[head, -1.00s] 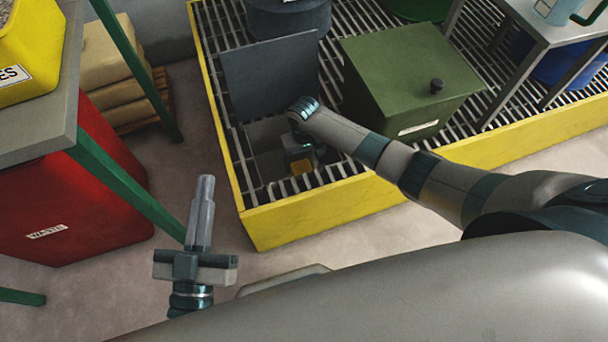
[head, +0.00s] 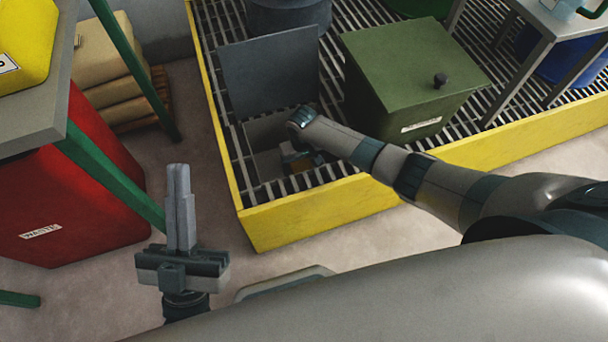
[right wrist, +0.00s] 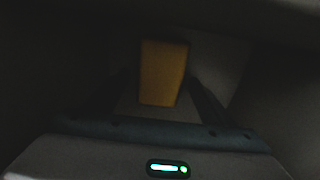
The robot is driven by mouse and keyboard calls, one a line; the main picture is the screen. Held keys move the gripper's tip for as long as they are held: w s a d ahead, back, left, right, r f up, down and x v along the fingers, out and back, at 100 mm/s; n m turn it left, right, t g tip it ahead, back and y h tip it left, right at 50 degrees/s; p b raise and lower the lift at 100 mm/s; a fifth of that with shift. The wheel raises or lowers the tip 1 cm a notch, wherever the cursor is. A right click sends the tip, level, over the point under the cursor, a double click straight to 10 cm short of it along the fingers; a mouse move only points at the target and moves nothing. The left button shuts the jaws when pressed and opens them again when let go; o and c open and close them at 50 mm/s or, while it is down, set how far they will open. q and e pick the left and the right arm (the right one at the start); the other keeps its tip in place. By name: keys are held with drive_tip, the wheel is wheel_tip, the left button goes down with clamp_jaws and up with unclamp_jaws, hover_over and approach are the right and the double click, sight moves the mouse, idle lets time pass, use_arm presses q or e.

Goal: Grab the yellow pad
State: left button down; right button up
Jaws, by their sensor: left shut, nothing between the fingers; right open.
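The yellow pad (right wrist: 163,73) shows dim orange-yellow in the dark right wrist view, between the two dark fingers of my right gripper (right wrist: 161,85). My right arm reaches down into that opening, and the gripper (head: 297,157) is mostly hidden by the wrist. My right gripper is open; I cannot tell whether a finger touches the pad. My left gripper (head: 179,180) is shut and empty, pointing up, outside the platform.
A raised grey lid (head: 270,72) stands behind the opening. A green box (head: 410,75) sits close on its right. A yellow rim (head: 320,212) edges the grated platform. A red waste bin (head: 75,195) and a green-legged table (head: 40,110) stand at the left.

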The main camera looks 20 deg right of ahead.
drive_tip(key=shift+c, duration=0.7)
drive_tip(key=c, duration=1)
drive_tip(key=shift+r, duration=0.1)
